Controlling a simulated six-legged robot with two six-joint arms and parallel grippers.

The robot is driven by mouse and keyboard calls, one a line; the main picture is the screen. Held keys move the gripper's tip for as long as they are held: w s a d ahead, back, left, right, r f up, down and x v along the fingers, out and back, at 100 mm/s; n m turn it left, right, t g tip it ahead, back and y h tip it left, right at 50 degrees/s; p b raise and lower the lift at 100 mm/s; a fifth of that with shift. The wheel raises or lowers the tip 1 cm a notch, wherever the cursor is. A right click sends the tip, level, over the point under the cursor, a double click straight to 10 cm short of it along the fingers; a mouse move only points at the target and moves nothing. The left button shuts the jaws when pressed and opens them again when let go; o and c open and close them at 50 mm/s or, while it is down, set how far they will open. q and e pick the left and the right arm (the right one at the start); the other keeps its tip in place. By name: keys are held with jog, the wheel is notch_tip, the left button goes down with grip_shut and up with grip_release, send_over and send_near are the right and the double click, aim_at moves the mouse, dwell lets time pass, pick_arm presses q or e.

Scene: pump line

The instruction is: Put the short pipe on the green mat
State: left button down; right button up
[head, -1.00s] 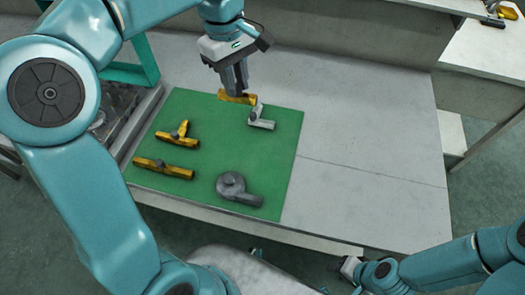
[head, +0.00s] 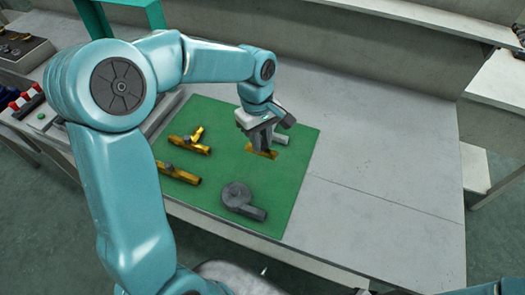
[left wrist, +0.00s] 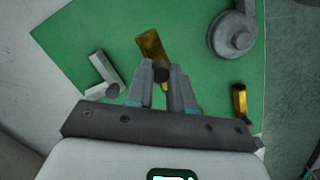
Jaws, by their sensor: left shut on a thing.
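My left gripper (head: 262,143) is shut on the short brass pipe (head: 262,154), by a dark round stub between the fingertips. The pipe is over the right-middle part of the green mat (head: 226,160); I cannot tell whether it touches it. The left wrist view also shows the pipe (left wrist: 152,46) beyond the fingertips of my left gripper (left wrist: 163,82), with the mat (left wrist: 90,40) behind it. The fingers partly hide the pipe. My right gripper is not in view.
A grey elbow (head: 281,139) lies close behind the pipe. A grey round pump part (head: 238,197) lies nearer the front. A brass tee (head: 190,144) and a longer brass piece (head: 178,174) lie on the left. The grey tabletop (head: 370,180) right of the mat is clear.

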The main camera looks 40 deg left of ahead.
aim_at(265, 153)
pick_arm(q)
notch_tip(265, 153, down, 5)
jog(key=shift+r, duration=0.1)
dwell(0.3)
jog(key=shift+f+b, duration=0.2)
jog(key=shift+b, duration=0.2)
jog(key=c, duration=1)
grip_release()
